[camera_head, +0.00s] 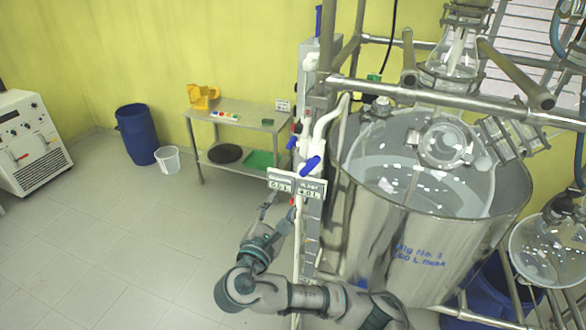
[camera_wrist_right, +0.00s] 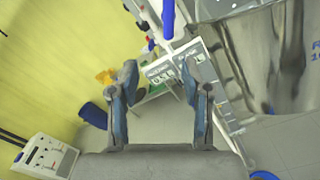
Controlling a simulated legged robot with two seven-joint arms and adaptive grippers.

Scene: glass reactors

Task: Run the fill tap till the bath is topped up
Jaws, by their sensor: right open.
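The bath is a large steel vessel (camera_head: 375,235) with blue lettering, right of centre in the head view, around a big glass reactor (camera_head: 430,165). Its water level cannot be made out. White pipework beside it carries a blue tap lever (camera_head: 311,165), with a smaller blue lever (camera_head: 292,142) to its upper left. Which one is the fill tap is unclear. Small readout plates (camera_head: 297,186) hang just below. My right gripper (camera_head: 279,212) is open and empty, pointing up below the plates. The wrist view shows its spread fingers (camera_wrist_right: 164,92), with a blue lever (camera_wrist_right: 168,18) beyond them.
Metal frame tubes (camera_head: 440,95) cross above the bath. A low steel table (camera_head: 240,112) with a yellow item stands at the wall. A blue barrel (camera_head: 137,135), white bucket (camera_head: 168,160) and white cabinet (camera_head: 30,145) are left. The left floor is clear.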

